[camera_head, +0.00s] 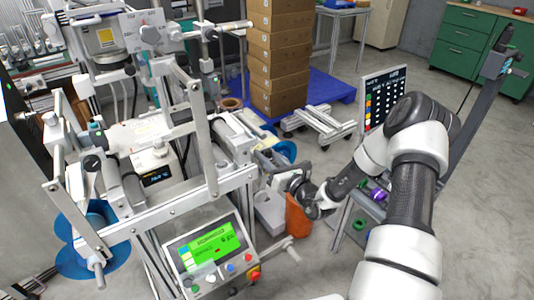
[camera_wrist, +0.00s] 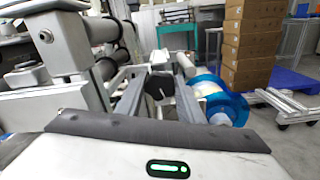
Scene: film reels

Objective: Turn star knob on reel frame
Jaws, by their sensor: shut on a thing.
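In the wrist view, the dark star knob (camera_wrist: 158,86) sits between the two grey fingers of my gripper (camera_wrist: 158,98), at the end of the reel frame (camera_wrist: 75,72). The fingers are closed on the knob from its left and right sides. In the head view, my gripper (camera_head: 282,176) reaches in from the right to the right end of the reel frame (camera_head: 170,207). There the knob is hidden or too small to make out. Its turn angle cannot be read.
A blue-flanged reel (camera_wrist: 222,100) is close to the right finger. A control panel (camera_head: 212,252) with a green screen is at the frame's front. An orange bin (camera_head: 298,218) stands below my gripper. Stacked cardboard boxes (camera_head: 280,55) stand behind. Open floor lies to the right.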

